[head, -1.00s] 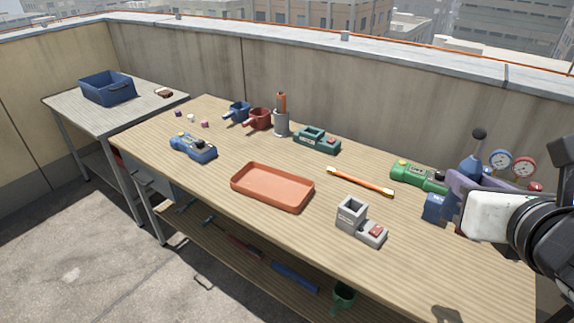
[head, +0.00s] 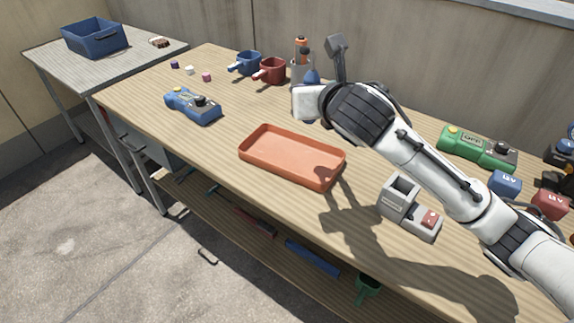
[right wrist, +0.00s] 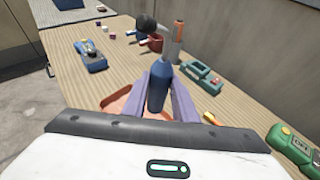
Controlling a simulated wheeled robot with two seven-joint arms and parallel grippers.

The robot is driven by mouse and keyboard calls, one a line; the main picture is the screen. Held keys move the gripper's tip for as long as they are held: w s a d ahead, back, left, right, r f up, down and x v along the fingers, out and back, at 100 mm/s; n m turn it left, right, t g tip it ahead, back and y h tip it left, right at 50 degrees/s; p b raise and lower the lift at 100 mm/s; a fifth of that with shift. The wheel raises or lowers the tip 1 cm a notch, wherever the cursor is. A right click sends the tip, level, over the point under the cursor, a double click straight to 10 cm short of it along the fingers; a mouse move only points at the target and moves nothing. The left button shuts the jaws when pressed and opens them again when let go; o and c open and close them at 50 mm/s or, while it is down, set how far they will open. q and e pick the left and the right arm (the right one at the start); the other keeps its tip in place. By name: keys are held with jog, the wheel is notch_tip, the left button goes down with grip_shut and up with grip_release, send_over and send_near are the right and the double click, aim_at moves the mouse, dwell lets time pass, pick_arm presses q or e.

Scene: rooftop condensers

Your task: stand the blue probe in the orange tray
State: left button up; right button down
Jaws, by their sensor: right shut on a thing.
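The orange tray (head: 285,154) lies flat and empty in the middle of the bench in the head view. Part of it also shows behind my fingers in the right wrist view (right wrist: 118,101). My right gripper (right wrist: 160,97) is shut on the blue probe (right wrist: 160,84), between its purple fingers. The probe has a dark ball at its far end. In the head view only a bit of the blue probe (head: 312,77) shows behind my white gripper body, above the bench and beyond the tray's far right side. My left gripper is out of view.
A grey socketed block (head: 398,207) stands right of the tray, a blue meter (head: 190,107) left. Behind are a blue mug (head: 245,64), a red mug (head: 268,71) and a metal holder (head: 301,72). A green device (head: 475,149) lies right. Bench front-left is clear.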

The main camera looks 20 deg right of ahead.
jog(key=f, duration=0.1)
jog(key=w+f, duration=0.1)
jog(key=w+f+b, duration=0.1)
jog(key=f, duration=0.1)
jog(key=shift+a+f, duration=0.1)
notch_tip(320, 180, down, 6)
jog(key=shift+w+r+b, duration=0.15)
jog(key=shift+r+b, duration=0.1)
jog(key=shift+b, duration=0.4)
notch_tip(320, 180, down, 4)
jog(key=shift+f+b, duration=0.1)
jog(key=shift+b, duration=0.4)
jog(key=c, duration=1.4)
grip_release()
jog(key=shift+f, duration=0.1)
jog(key=shift+c, duration=0.2)
